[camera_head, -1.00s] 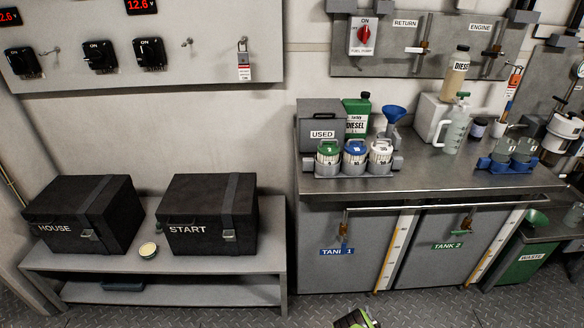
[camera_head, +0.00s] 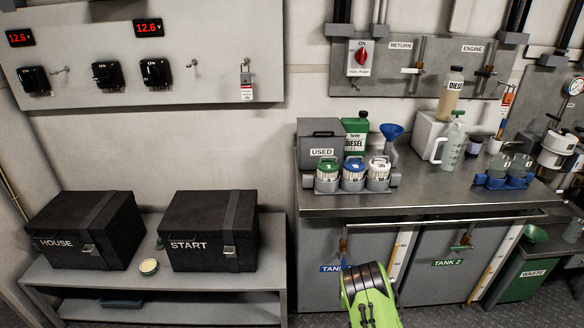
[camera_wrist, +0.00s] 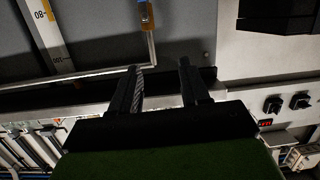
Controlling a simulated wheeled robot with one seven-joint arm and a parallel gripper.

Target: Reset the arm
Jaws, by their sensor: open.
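My gripper (camera_wrist: 160,88) is open in the wrist view, with two dark fingers apart and nothing between them. In the head view my green arm (camera_head: 368,300) rises from the bottom edge in front of the tank cabinet; the gripper itself cannot be made out there. The wrist view looks tilted, with a grey cabinet panel and a yellow-edged gauge strip (camera_wrist: 48,35) at the upper left. The TANK 1 door (camera_head: 318,245) is partly hidden behind my arm.
A low bench (camera_head: 180,284) at left carries the HOUSE (camera_head: 85,230) and START (camera_head: 210,232) boxes. Diamond-plate floor lies in front.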

